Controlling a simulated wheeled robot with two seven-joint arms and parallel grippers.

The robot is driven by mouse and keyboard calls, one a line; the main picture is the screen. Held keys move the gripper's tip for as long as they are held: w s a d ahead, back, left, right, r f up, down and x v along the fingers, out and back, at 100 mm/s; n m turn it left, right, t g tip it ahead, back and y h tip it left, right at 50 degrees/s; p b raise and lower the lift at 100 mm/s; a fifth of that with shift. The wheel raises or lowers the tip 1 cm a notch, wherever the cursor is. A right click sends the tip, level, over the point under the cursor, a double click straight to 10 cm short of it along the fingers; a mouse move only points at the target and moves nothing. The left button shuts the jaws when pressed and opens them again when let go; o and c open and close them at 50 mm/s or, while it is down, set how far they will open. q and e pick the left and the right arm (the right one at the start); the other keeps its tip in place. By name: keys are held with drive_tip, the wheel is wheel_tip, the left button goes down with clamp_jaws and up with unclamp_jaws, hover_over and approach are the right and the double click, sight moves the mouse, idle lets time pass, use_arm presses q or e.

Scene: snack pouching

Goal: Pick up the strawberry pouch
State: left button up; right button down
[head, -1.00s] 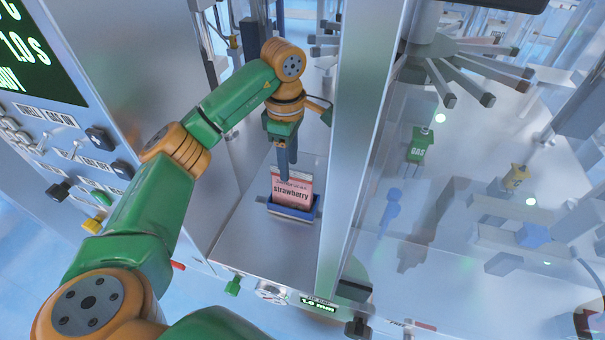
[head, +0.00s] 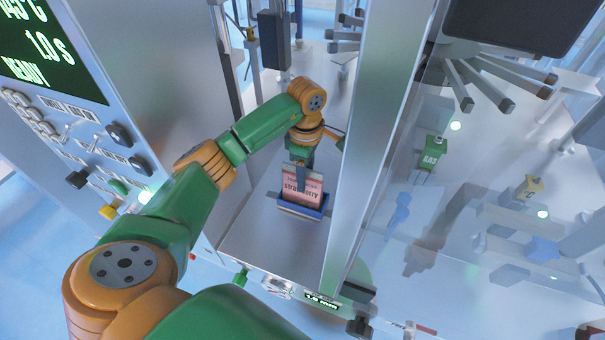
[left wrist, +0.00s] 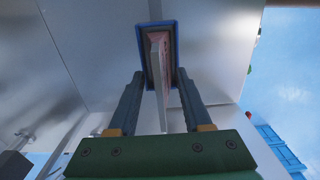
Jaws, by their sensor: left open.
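The pink strawberry pouch (head: 313,193) stands upright in a small blue-edged holder (head: 288,207) on a metal surface. My left gripper (head: 302,180) is at the pouch, one finger covering part of its label. In the left wrist view the pouch (left wrist: 158,75) shows nearly edge-on, inside the blue rim of the holder (left wrist: 141,38). The fingers of my left gripper (left wrist: 160,78) stand open on either side of it, with gaps visible. My right gripper is not in view.
A machine panel with a green display (head: 45,45) and several knobs stands at the left. A tall metal post (head: 375,130) rises close to the right of the holder, with a clear pane beyond it. Bare metal surface (head: 270,245) lies in front of the holder.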

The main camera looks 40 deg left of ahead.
use_arm(q)
drive_tip(key=shift+f, duration=0.25)
idle(0.3)
clamp_jaws()
idle(1.3)
